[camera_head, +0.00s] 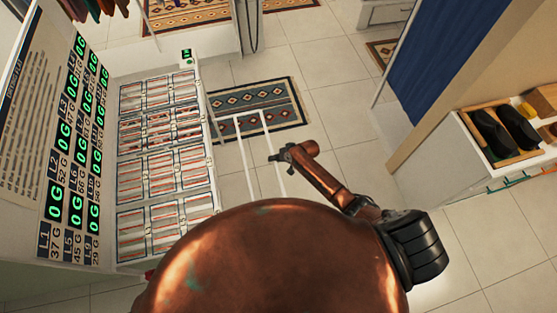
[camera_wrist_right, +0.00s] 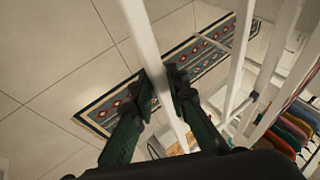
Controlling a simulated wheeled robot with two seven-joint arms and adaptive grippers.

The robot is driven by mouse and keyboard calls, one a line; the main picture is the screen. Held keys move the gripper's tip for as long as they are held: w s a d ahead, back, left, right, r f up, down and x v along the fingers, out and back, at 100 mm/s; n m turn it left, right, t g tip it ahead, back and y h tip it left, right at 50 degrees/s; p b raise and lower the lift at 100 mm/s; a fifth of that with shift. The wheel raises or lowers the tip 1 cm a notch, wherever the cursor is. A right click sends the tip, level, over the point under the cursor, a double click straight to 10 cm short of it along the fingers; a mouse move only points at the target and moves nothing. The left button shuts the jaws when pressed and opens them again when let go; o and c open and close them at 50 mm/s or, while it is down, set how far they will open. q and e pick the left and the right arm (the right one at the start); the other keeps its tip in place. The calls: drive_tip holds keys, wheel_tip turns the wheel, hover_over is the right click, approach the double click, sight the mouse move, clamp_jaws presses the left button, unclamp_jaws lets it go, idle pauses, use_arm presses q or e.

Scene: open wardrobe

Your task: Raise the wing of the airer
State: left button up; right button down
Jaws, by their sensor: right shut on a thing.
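The airer's wing shows in the head view as a pale frame of thin white bars (camera_head: 241,146), left of my right gripper and over the floor. My right gripper (camera_head: 279,158) is at the frame's right-hand bar. In the right wrist view, the dark fingers of my right gripper (camera_wrist_right: 165,84) are shut on a long white bar (camera_wrist_right: 143,32), one finger on each side. More white airer bars (camera_wrist_right: 238,58) run at the right of that view. The lower part of the airer is hidden behind my body in the head view. My left gripper is not in view.
A patterned rug (camera_head: 250,105) lies on the tiled floor beyond the bars. A white cabinet with dark shoes (camera_head: 495,135) is at right. Open floor lies between.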

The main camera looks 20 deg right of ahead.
drive_tip(key=shift+w+a+r, duration=0.1)
drive_tip(key=shift+a+r, duration=0.1)
drive_tip(key=shift+r, duration=0.15)
drive_tip(key=c, duration=2.2)
unclamp_jaws()
drive_tip(key=shift+o, duration=1.2)
drive_tip(key=shift+f, duration=0.1)
drive_tip(key=shift+d, duration=0.1)
drive_tip(key=v, duration=1.2)
